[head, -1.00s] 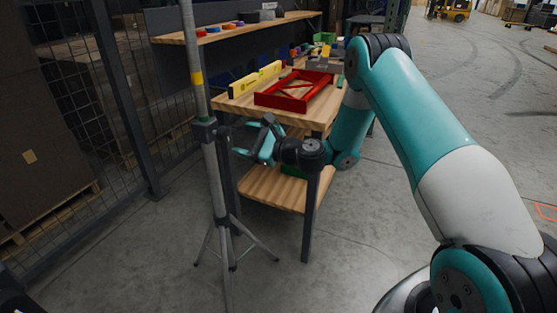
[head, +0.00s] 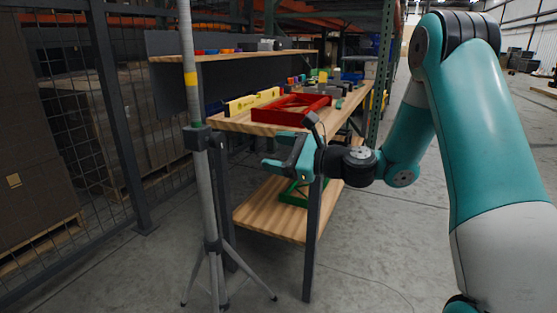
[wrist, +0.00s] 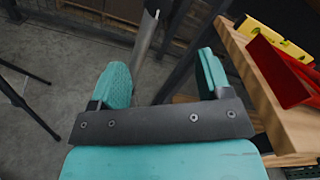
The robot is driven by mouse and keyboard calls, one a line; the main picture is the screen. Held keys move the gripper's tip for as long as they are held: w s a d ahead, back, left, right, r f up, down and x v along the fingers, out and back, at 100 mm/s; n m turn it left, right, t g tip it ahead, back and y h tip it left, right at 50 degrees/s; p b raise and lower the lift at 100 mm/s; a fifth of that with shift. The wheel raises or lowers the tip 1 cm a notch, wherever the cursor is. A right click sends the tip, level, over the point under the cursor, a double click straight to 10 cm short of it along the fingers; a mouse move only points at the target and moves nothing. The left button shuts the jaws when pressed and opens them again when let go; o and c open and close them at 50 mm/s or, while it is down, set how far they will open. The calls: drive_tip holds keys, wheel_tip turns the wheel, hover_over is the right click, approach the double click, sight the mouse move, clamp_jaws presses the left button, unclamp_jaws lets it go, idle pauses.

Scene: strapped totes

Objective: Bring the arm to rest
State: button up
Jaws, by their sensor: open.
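My gripper (head: 279,154) is in front of the near end of the wooden workbench, a little below the bench top, with its fingers pointing left toward a tripod pole. In the wrist view my gripper (wrist: 165,85) has its two teal fingers spread wide, with nothing between the pads. The pole (wrist: 147,35) shows beyond the fingertips and looks apart from them. My teal and white arm is bent and reaches in from the right side of the head view.
The grey tripod pole (head: 207,185) stands left of my gripper. A mesh fence (head: 95,95) is at left. Open floor lies right.

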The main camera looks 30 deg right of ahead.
idle(0.4)
drive_tip(key=s+a+n+g, duration=1)
drive_tip(key=s+a+n, duration=0.2)
drive_tip(key=a+n, duration=0.4)
drive_tip(key=s+d+f+n+g+h, duration=0.15)
drive_tip(key=s+n+g+h, duration=0.4)
drive_tip(key=s+n, duration=1.1)
wheel_tip(320, 180, up, 29)
drive_tip(key=s+m+t+h+p, duration=0.1)
drive_tip(key=m+p, duration=0.2)
drive_tip(key=p, duration=2.5)
drive_tip(key=shift+s+d+f+p, duration=0.2)
drive_tip(key=shift+s+p, duration=0.1)
